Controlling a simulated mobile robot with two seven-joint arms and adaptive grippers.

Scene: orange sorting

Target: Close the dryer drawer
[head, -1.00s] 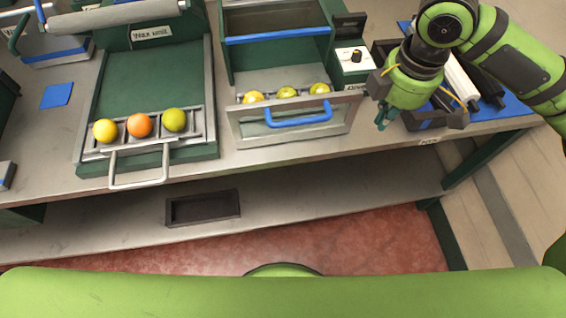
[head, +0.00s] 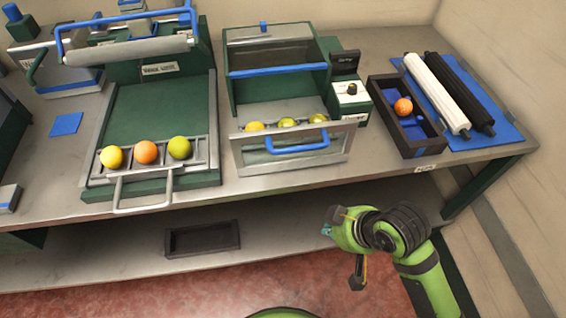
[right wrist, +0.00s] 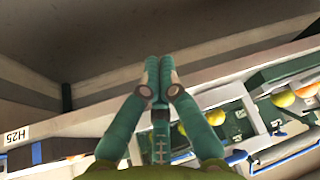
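The dryer (head: 347,94) is a green box in the middle of the bench. Its drawer (head: 292,160) is pulled out towards me, with a clear front panel and a blue handle (head: 298,147). Three yellow-green fruits (head: 287,122) sit in a row behind the panel. My right gripper (head: 327,230) is in front of the bench edge, below and right of the drawer, apart from the handle. In the right wrist view its teal fingers (right wrist: 158,75) are together, with nothing visible between them. My left gripper is out of view.
Left of the dryer, a green tray (head: 157,185) with a wire handle holds three fruits. To the right, a dark box (head: 433,152) holds an orange (head: 403,107), beside white (head: 437,95) and black rollers. A dark bin (head: 203,239) lies on the lower shelf.

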